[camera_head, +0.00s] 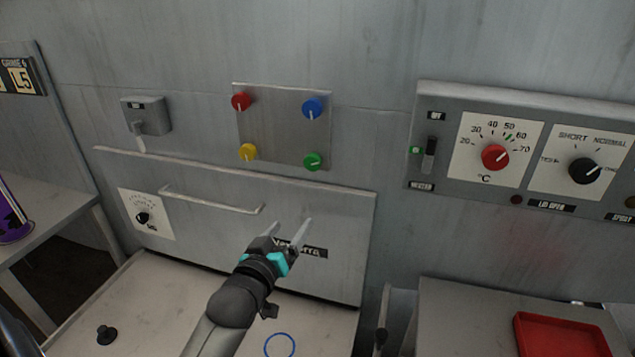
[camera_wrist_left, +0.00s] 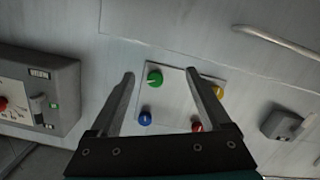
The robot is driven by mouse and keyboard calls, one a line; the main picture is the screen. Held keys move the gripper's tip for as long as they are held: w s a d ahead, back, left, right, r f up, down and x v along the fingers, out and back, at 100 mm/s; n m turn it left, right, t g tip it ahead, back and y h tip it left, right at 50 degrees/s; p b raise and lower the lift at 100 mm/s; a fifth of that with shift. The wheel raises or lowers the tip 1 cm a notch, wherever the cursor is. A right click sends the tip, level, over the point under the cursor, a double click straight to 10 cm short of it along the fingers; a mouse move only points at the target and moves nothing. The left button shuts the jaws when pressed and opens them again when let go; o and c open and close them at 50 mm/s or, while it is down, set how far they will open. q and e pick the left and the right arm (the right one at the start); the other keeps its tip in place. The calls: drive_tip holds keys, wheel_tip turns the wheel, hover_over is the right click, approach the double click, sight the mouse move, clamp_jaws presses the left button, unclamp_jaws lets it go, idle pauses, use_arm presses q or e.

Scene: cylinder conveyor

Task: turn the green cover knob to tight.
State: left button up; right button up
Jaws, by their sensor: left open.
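The green knob (camera_head: 313,161) sits at the lower right corner of a grey square cover plate (camera_head: 278,128) on the wall. A white mark shows on its face. In the left wrist view the green knob (camera_wrist_left: 155,79) is between the fingers, nearer the left one, and farther off than the fingertips. My left gripper (camera_head: 292,228) is open and empty, below the plate and a little left of the green knob, in front of the lower panel. It also shows in the left wrist view (camera_wrist_left: 161,72). My right gripper is not in view.
Red (camera_head: 241,101), blue (camera_head: 312,107) and yellow (camera_head: 247,152) knobs share the plate. A handle bar (camera_head: 212,203) sticks out below left. A control panel (camera_head: 525,150) stands at right, above a red tray (camera_head: 560,335). A switch box (camera_head: 146,115) is at left.

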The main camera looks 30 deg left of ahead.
use_arm(q)
drive_tip(key=t, duration=0.1)
approach(311, 163)
drive_tip(key=shift+n+y, duration=0.3)
drive_tip(key=b+x, duration=0.1)
drive_tip(key=x, duration=0.8)
drive_tip(key=shift+d, duration=0.2)
drive_tip(key=shift+s, duration=0.1)
drive_tip(key=shift+c, duration=0.3)
clamp_jaws()
